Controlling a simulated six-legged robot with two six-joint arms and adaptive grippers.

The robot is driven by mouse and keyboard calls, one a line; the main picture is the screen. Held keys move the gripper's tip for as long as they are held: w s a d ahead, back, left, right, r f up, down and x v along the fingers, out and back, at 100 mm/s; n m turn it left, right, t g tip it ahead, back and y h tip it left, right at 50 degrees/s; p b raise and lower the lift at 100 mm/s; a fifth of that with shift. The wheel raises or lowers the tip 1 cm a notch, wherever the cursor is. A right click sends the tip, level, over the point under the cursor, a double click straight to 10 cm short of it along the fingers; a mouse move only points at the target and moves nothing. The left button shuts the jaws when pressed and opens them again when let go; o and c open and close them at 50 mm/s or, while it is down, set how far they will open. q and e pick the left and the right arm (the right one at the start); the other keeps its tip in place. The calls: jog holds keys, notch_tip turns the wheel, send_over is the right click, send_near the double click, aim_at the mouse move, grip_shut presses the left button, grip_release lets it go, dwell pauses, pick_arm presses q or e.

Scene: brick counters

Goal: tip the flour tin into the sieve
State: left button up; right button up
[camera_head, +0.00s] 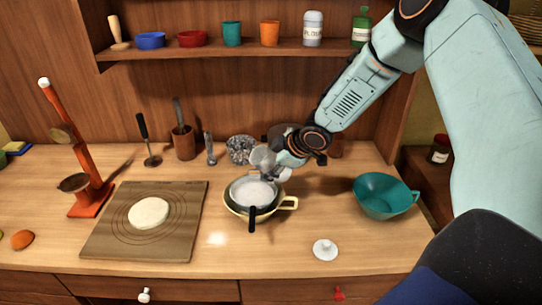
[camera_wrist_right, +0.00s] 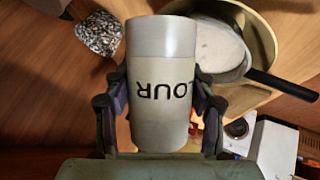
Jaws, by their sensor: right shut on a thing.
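The flour tin (camera_wrist_right: 163,92), a pale cylinder with dark lettering, is held between the fingers of my right gripper (camera_head: 283,166). In the head view the tin (camera_head: 262,158) is tilted, just behind and above the sieve. The sieve (camera_head: 253,192) is round with a black handle pointing to the front, and rests over a cream bowl (camera_head: 290,204). Its inside looks pale; I cannot tell whether that is flour or mesh. The sieve also shows in the right wrist view (camera_wrist_right: 222,48), beside the tin. My left gripper is not in view.
A board (camera_head: 115,235) with dough (camera_head: 148,212) lies to the left. A crumpled silvery lump (camera_head: 240,149) and utensils stand behind. The shelf (camera_head: 200,50) above holds bowls, cups and jars.

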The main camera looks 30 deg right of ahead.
jog(key=shift+d+r+y+p, duration=0.15)
jog(key=shift+r+y+p, duration=0.2)
jog(key=shift+p, duration=1.3)
jog(key=shift+a+f+m+y+p, duration=0.1)
jog(key=shift+a+m+y+p, duration=0.25)
jog(key=shift+p, duration=0.55)
jog(key=shift+f+y, duration=0.1)
jog(key=shift+y, duration=0.2)
jog(key=shift+w+a+f+m+t+y, duration=0.1)
jog(key=shift+a+f+m+t+y, duration=0.2)
jog(key=shift+t+y, duration=0.4)
jog(key=shift+a+m+y+b, duration=0.1)
jog(key=shift+m+y+b, duration=0.25)
jog(key=shift+y+b, duration=0.3)
jog(key=shift+a+t, duration=0.1)
jog(key=shift+t, duration=0.2)
jog(key=shift+w+a+r+y, duration=0.15)
jog(key=shift+a+y, duration=0.15)
jog(key=shift+y, duration=0.05)
jog(key=shift+d, duration=0.2)
